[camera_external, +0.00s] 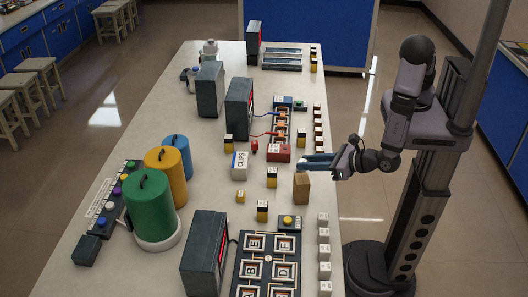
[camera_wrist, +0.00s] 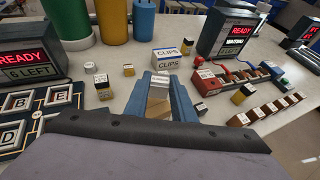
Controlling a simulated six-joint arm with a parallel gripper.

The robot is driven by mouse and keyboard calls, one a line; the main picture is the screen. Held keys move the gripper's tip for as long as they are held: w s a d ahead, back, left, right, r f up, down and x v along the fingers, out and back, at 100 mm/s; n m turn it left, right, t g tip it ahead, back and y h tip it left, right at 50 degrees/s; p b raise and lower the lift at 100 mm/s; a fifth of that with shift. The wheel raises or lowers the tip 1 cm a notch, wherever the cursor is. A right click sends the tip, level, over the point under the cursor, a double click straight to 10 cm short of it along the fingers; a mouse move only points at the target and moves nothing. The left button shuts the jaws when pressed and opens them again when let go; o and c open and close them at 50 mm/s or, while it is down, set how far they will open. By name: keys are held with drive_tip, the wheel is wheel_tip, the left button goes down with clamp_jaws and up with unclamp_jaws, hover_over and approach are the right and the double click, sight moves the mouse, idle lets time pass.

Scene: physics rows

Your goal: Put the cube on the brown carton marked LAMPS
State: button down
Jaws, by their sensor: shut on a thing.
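My gripper (camera_external: 305,164) has blue fingers and is shut on a small white cube (camera_wrist: 160,80), which sits between the fingertips in the wrist view. In the external view the cube is tiny and mostly hidden by the fingers. The brown carton (camera_external: 301,188) stands upright near the table's right edge, just below the fingertips in the picture. The height gap between cube and carton is unclear.
Small black-and-yellow blocks (camera_external: 272,178) stand around the carton. White cubes (camera_external: 324,254) line the right table edge. Large green, yellow and blue canisters (camera_external: 150,207) stand on the left.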

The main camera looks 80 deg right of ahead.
sight(307, 180)
drive_tip(key=shift+f+p, duration=0.5)
drive_tip(key=shift+f, duration=1.35)
drive_tip(key=shift+f, duration=0.15)
drive_tip(key=c, duration=1.5)
unclamp_jaws()
